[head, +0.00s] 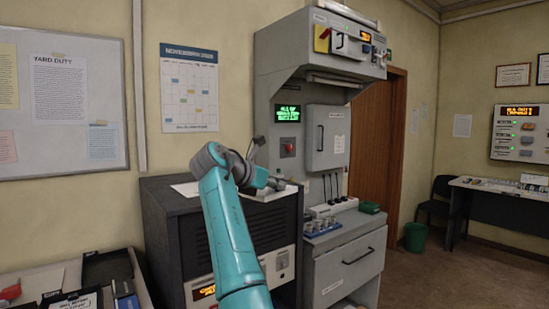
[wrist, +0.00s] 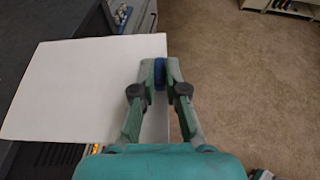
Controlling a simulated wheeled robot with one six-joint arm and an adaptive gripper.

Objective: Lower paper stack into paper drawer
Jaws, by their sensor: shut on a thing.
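The paper stack (wrist: 75,85) is a flat white slab in the wrist view, left of my gripper (wrist: 160,72). My gripper is shut at its right edge, with a blue piece between the fingertips; I cannot tell if this blue piece is part of the stack. In the head view the white paper (head: 184,189) shows at the top of the dark cabinet (head: 163,222), partly hidden by my arm. My gripper (head: 277,183) is at its right end. Whether the paper touches the cabinet top is unclear. I cannot identify an open paper drawer in either view.
A grey console (head: 345,272) with a handled front stands right of the dark cabinet. A green box (head: 369,207) sits on its ledge. A tray with papers and dark items (head: 105,268) is at lower left. Carpet floor (wrist: 245,90) is open to the right.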

